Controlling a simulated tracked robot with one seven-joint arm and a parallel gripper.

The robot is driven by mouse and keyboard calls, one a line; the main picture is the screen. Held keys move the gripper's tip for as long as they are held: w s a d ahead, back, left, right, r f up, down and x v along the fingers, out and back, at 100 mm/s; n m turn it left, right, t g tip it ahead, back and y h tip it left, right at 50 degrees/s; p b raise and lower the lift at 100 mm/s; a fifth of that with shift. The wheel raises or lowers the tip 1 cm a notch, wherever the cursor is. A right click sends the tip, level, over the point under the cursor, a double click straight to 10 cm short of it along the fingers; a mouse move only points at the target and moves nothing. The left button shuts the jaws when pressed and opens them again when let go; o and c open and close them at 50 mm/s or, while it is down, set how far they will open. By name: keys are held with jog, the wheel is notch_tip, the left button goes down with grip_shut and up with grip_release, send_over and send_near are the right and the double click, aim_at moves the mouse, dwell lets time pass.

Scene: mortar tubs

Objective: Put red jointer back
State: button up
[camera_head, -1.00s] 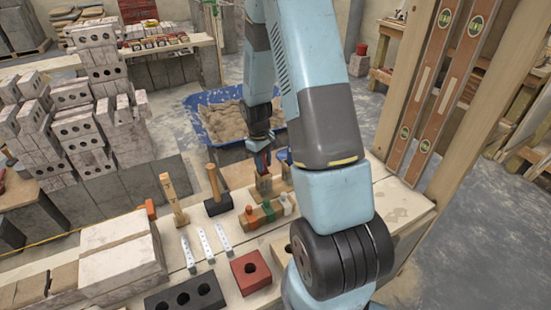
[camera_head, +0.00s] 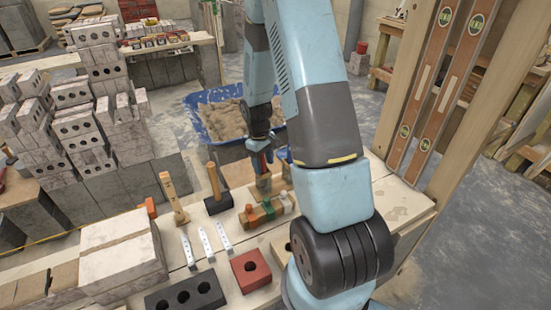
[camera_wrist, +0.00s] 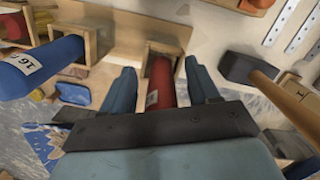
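The red jointer (camera_wrist: 160,84) shows its red handle with a pale label between my gripper's two blue fingers in the wrist view. Gaps show on both sides of the handle, so my gripper (camera_wrist: 160,88) is open around it. The handle's far end meets a wooden holder (camera_wrist: 177,58); I cannot tell how deep it sits. Its near end is hidden behind my gripper's dark palm. In the head view my gripper (camera_head: 262,158) is over the wooden holder (camera_head: 266,184) on the bench, with a little red showing there.
A blue-handled tool (camera_wrist: 42,66) stands in another wooden holder at left in the wrist view. A hammer (camera_head: 217,195) stands left of my gripper. An orange-and-green level-like tool (camera_head: 266,211) lies in front. A blue mortar tub (camera_head: 205,108) is behind.

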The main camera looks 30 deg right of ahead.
jog(key=r, duration=0.9)
jog(key=w+r, duration=0.1)
jog(key=r, duration=0.4)
jog(key=shift+w+a, duration=0.1)
jog(key=shift+a, duration=0.25)
jog(key=s+a+r+m+t, duration=0.2)
jog(key=s+a+r+t, duration=0.1)
jog(key=s+r, duration=0.9)
jog(key=s+a+r+m+t, duration=0.2)
jog(key=s+a+r+t, duration=0.1)
jog(key=s+r, duration=0.9)
jog(key=shift+s+a+m+t, duration=0.3)
jog(key=shift+s+a+t, duration=0.1)
jog(key=shift+a, duration=0.25)
